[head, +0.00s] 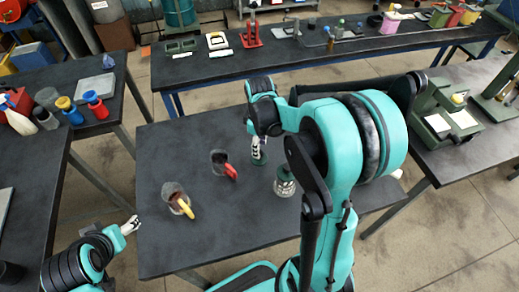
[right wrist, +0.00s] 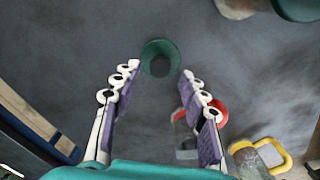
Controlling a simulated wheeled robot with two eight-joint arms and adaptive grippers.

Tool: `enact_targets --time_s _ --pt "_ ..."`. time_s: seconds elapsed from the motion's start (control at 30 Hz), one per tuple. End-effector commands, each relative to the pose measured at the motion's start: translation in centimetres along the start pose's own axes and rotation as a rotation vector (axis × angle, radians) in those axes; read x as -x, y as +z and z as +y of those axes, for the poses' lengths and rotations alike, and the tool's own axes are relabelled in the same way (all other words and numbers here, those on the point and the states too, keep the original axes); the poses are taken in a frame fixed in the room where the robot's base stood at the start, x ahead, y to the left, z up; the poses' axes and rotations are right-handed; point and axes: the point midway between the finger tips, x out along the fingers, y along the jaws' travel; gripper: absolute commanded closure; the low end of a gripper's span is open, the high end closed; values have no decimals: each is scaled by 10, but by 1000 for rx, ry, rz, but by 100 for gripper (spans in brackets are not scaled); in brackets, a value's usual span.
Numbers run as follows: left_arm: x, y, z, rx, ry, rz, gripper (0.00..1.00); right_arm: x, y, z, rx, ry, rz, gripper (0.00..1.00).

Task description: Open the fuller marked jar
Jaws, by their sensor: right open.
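A glass jar (head: 285,186) with a green top stands on the dark table, right of and nearer than a small green cup-like piece (head: 258,158). Any mark or fill level on the jar is too small to tell. My right gripper (head: 257,146) is open and empty above the green piece. In the right wrist view, that green piece (right wrist: 160,57) shows round and hollow beyond the spread fingertips (right wrist: 158,75). The jar (right wrist: 235,8) is cut off at the top edge there. My left gripper (head: 130,226) is beside the table's left edge; its opening is unclear.
The table's (head: 165,150) back left is bare. Other benches with tools stand behind, left and right.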

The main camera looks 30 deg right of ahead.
Motion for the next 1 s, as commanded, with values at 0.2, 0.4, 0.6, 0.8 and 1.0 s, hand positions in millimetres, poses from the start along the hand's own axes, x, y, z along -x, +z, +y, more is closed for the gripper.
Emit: enact_targets --time_s 0.2,0.4,0.6,0.8,1.0 --pt "14 -10 0 0 0 0 33 51 0 0 0 0 0 57" --pt "18 -13 0 0 0 0 33 75 0 0 0 0 0 57" --pt "18 -13 0 0 0 0 33 92 0 -18 -63 45 37 57" --pt "18 -13 0 0 0 0 33 117 2 -70 -273 161 189 57" --pt "18 -13 0 0 0 0 33 126 10 -119 -496 224 397 57"
